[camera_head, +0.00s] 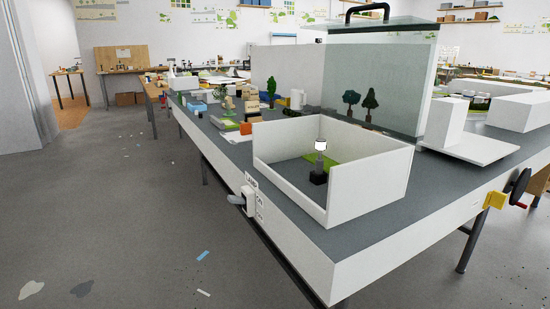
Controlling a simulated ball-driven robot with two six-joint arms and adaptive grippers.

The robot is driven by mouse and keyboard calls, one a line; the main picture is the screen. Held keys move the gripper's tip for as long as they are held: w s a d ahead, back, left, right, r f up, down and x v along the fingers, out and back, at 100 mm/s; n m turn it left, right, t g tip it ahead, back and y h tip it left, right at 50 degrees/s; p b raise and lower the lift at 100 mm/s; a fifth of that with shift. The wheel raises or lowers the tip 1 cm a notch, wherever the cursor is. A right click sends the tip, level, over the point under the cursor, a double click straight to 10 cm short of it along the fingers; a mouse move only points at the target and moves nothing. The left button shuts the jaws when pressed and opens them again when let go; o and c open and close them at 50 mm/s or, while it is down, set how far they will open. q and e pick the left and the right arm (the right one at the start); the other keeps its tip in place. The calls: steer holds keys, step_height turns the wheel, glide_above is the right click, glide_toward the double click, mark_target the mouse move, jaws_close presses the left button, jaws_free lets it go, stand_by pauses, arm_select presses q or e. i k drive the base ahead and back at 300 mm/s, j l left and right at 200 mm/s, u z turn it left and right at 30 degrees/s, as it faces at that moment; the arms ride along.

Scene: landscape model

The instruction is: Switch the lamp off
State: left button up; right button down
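A small model lamp (320,158) stands upright on a dark base inside a white-walled open box on the table. Its top (320,145) is bright white and looks lit. A switch (246,201) is mounted on the table's white side face, at the left below the box. A grey lever (235,199) sticks out from it to the left. A label (251,181) reading "LAMP" is above it, with "ON" and lower lettering that is hard to read beside it. I cannot tell the lever's exact position. Neither of my grippers is in view.
The white box (368,180) has low walls. The table (384,228) carries model trees, blocks and a glass-sided case (375,88) behind. A black wheel (520,187) and yellow bracket (495,200) sit on its right side. The grey floor (120,200) at the left is open.

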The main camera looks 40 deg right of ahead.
mark_target(233, 199)
steer(key=z, duration=0.95)
